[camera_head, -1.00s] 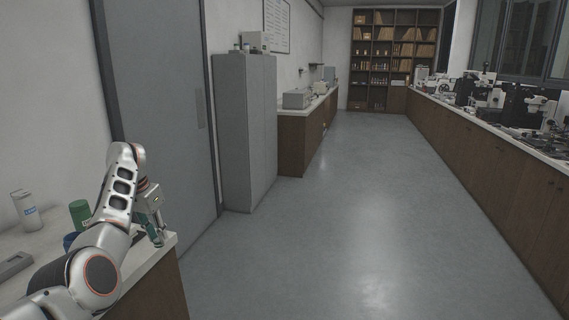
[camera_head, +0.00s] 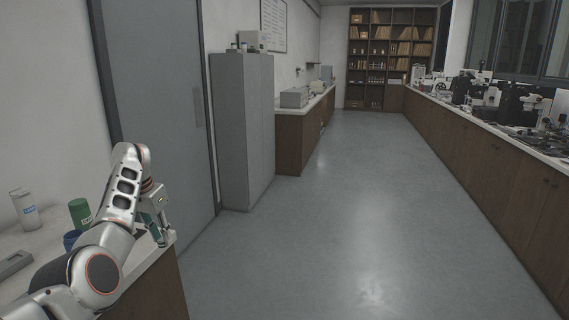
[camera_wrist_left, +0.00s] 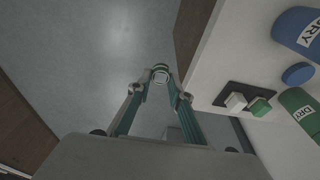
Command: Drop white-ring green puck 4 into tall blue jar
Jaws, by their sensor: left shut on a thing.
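My left gripper (camera_head: 164,238) is at the right corner of the near left counter in the head view. In the left wrist view its fingers (camera_wrist_left: 160,82) are shut on a small round green puck (camera_wrist_left: 160,70) with a white ring, held with floor behind it. A blue jar (camera_wrist_left: 296,28) with a "DRY" label shows at the upper right of the wrist view, apart from the gripper. In the head view a blue piece (camera_head: 71,239), probably this jar, is partly hidden by my left arm. My right gripper is not in view.
A green jar (camera_wrist_left: 303,110), a blue disc (camera_wrist_left: 297,74) and a black holder (camera_wrist_left: 232,87) with a white block and a green block are on the counter. The floor is open.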

